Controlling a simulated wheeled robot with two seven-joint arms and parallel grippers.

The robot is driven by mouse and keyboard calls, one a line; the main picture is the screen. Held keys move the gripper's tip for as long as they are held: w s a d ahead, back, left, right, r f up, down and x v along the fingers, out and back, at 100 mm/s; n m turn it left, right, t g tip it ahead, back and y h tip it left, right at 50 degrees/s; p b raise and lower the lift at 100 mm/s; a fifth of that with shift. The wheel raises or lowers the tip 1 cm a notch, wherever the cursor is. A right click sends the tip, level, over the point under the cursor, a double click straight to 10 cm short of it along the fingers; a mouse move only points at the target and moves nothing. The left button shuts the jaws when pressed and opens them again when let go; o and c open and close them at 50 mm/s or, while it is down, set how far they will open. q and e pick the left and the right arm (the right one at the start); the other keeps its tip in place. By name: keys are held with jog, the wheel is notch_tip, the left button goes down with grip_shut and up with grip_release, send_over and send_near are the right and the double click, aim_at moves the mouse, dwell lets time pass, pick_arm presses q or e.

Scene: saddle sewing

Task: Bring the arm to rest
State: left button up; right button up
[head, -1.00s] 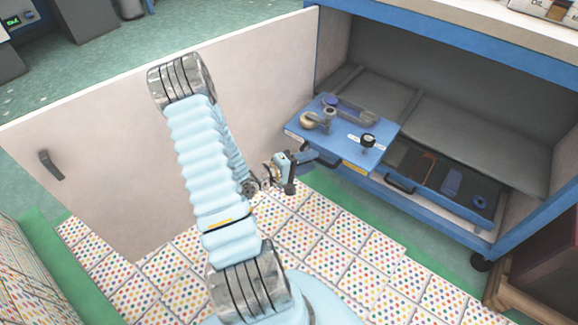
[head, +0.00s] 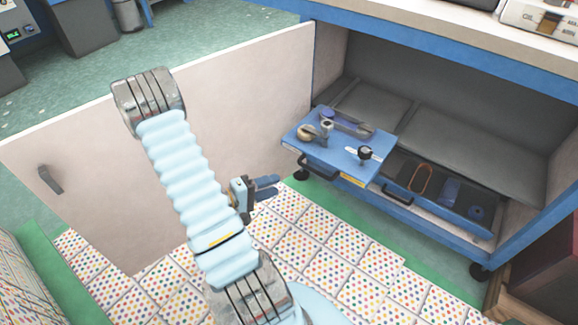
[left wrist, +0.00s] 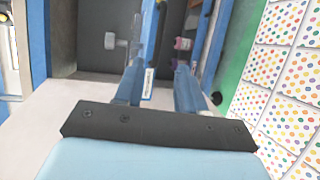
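My left arm (head: 185,180) stretches across the head view. Its gripper (head: 277,186) is to the left of the cabinet's drawers, over the dotted floor, with its fingers pointing right. In the left wrist view the gripper's two blue fingers (left wrist: 158,88) are apart with nothing between them. It is open and clear of the drawer handle (head: 318,167). My right gripper does not show in any view.
The blue upper drawer (head: 340,155) sticks out with small tools on top. The lower drawer (head: 440,190) is also out, holding several items. The white cabinet door (head: 75,150) stands open at left, behind my arm. A red-brown box (head: 545,250) stands at right.

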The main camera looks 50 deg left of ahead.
pick_arm(q)
jog(key=w+d+f+m+g, duration=0.6)
jog(key=w+d+f, duration=0.6)
jog(key=d, duration=0.3)
jog(key=s+d+f+m+g, duration=0.2)
jog(key=s+d+m+g, duration=0.1)
jog(key=d, duration=0.3)
jog(key=s+d+f+m+g+h, duration=0.1)
jog(key=s+d+m+g, duration=0.2)
jog(key=d, duration=0.4)
jog(key=s+d+f+m+g, duration=0.2)
jog(key=s+d+m+g, duration=0.1)
jog(key=d, duration=0.3)
jog(key=shift+s+d+f+h, duration=0.15)
jog(key=shift+s+f+h, duration=0.1)
jog(key=shift+f+h, duration=0.1)
